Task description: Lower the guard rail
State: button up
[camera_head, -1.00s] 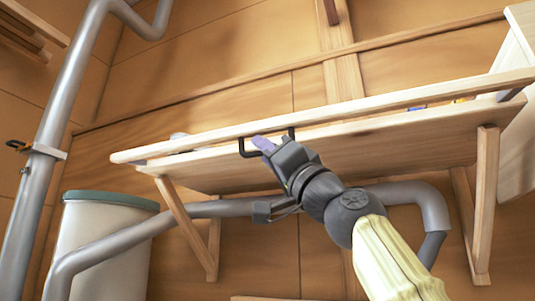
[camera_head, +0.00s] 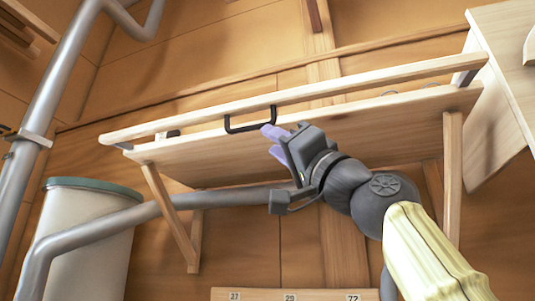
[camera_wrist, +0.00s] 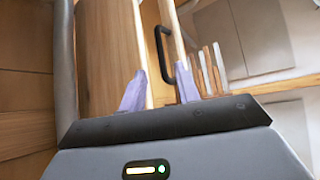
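The guard rail (camera_head: 345,82) is a pale wooden bar along the front of a wall shelf (camera_head: 225,158), a little above the shelf's front edge. A black U-shaped handle (camera_head: 228,125) hangs from the rail near its middle. My gripper (camera_head: 273,141) is just below and right of the handle, in front of the shelf edge. In the wrist view my gripper (camera_wrist: 160,90) has its two purple fingers apart, with nothing clearly held between them. The handle (camera_wrist: 162,45) shows beyond the fingers there; I cannot tell whether they touch it.
Wooden braces (camera_head: 170,215) support the shelf. A grey pipe (camera_head: 110,222) runs below it, in front of a white bin with a green rim (camera_head: 95,185). A small object (camera_head: 167,134) lies on the shelf's left end. A numbered board (camera_head: 260,294) is at the bottom.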

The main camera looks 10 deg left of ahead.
jog(key=b+v, duration=0.6)
jog(key=v, duration=0.2)
jog(key=shift+d+f+b, duration=0.25)
jog(key=shift+b, duration=0.05)
jog(key=shift+w+a, duration=0.15)
dwell(0.3)
